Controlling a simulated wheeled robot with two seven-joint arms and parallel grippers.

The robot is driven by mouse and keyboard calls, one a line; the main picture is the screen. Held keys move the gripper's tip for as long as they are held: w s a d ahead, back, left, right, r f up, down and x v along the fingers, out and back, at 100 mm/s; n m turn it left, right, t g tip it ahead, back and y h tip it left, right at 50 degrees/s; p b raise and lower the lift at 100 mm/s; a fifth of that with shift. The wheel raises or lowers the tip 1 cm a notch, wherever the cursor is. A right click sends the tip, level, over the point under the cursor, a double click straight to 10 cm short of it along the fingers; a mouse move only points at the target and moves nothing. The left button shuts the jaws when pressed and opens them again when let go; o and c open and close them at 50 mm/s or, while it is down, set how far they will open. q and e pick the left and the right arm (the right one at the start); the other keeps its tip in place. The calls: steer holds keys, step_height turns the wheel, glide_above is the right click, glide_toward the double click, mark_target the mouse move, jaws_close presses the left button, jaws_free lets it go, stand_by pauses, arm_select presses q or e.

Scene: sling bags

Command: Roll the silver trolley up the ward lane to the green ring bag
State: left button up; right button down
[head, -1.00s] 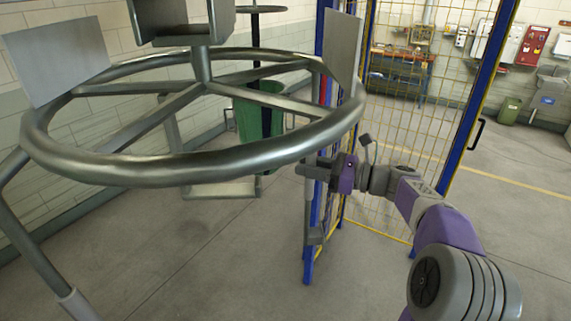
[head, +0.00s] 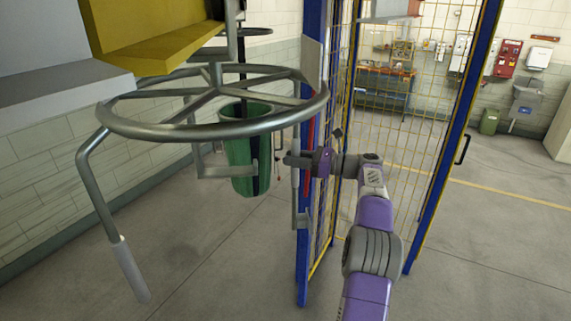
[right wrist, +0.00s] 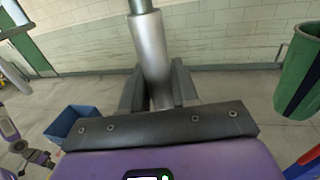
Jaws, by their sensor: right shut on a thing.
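The silver trolley shows in the head view as a spoked metal ring (head: 215,128) with bent tube handles. Its left handle (head: 130,268) hangs free in this view. My right gripper (head: 292,160) is shut on the trolley's right upright tube. In the right wrist view the silver tube (right wrist: 152,55) stands between the jaws. The green bag (head: 240,150) with a dark blue stripe shows behind and below the ring; it also shows at right in the right wrist view (right wrist: 303,65). A purple and grey arm piece, probably my left, shows at left in the wrist view (right wrist: 38,157); its jaws are unclear.
A blue-framed yellow mesh fence (head: 400,150) stands close by my right arm. A brick wall (head: 60,190) runs along the left. A yellow box (head: 150,45) juts in at upper left. A blue bin (right wrist: 70,125) stands left in the wrist view. Floor at front is clear.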

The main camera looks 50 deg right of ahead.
steer(key=shift+w+d+r, duration=0.15)
steer(key=shift+w+d, duration=0.45)
steer(key=c, duration=1)
jaws_free()
steer(key=shift+s, duration=0.1)
steer(key=shift+o, duration=0.2)
steer(key=v, duration=0.7)
steer(key=shift+s+d, duration=0.15)
steer(key=shift+s, duration=0.1)
